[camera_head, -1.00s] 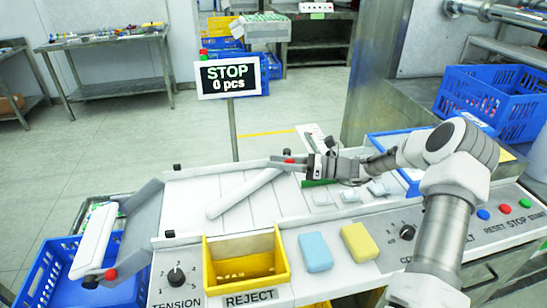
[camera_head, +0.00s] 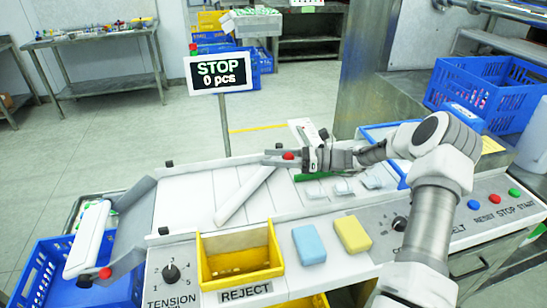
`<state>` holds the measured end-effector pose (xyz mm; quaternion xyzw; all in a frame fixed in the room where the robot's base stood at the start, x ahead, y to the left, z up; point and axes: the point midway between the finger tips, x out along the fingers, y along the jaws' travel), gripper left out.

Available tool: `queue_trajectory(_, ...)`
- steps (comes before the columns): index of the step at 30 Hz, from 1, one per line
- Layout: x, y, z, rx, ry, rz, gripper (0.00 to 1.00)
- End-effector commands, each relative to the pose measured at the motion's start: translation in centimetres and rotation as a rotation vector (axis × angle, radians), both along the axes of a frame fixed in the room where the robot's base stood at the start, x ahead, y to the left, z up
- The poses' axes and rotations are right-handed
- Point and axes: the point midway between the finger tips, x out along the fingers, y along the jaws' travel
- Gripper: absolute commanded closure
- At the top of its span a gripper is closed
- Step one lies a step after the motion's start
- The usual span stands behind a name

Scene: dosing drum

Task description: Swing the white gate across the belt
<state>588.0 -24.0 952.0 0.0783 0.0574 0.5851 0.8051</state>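The white gate (camera_head: 243,196) is a long flat bar lying diagonally over the white belt surface (camera_head: 185,200). Its near end is free, just behind the yellow reject bin. Its far end runs up to my gripper (camera_head: 275,157). Another white bar (camera_head: 88,240) with a red knob (camera_head: 105,273) is at the left chute.
The yellow reject bin (camera_head: 210,280) stands at the front edge, beside a blue block (camera_head: 308,245) and a yellow block (camera_head: 352,234). Several pale pieces lie right of the gate. The display (camera_head: 220,72) reads STOP, 0 pcs. A blue crate (camera_head: 40,275) stands at left.

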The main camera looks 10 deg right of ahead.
Motion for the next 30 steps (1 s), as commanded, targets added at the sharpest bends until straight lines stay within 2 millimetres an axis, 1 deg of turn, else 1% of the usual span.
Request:
queue_trajectory(5, 0.0, -0.1, 0.1, 0.0, -0.001, -0.001, 0.31)
queue_trajectory(8, -0.2, -0.9, 0.1, 0.0, -0.002, -0.002, 0.31)
queue_trajectory(15, -1.4, -4.7, 0.1, -0.001, -0.002, -0.004, 0.31)
queue_trajectory(18, -1.8, -5.9, 0.1, 0.0, -0.001, -0.003, 0.31)
queue_trajectory(21, -2.2, -6.8, 0.0, 0.0, 0.0, -0.001, 0.31)
queue_trajectory(24, -2.3, -7.2, 0.0, 0.0, 0.0, -0.001, 0.31)
queue_trajectory(30, -2.3, -7.2, 0.0, 0.0, 0.0, 0.0, 0.31)
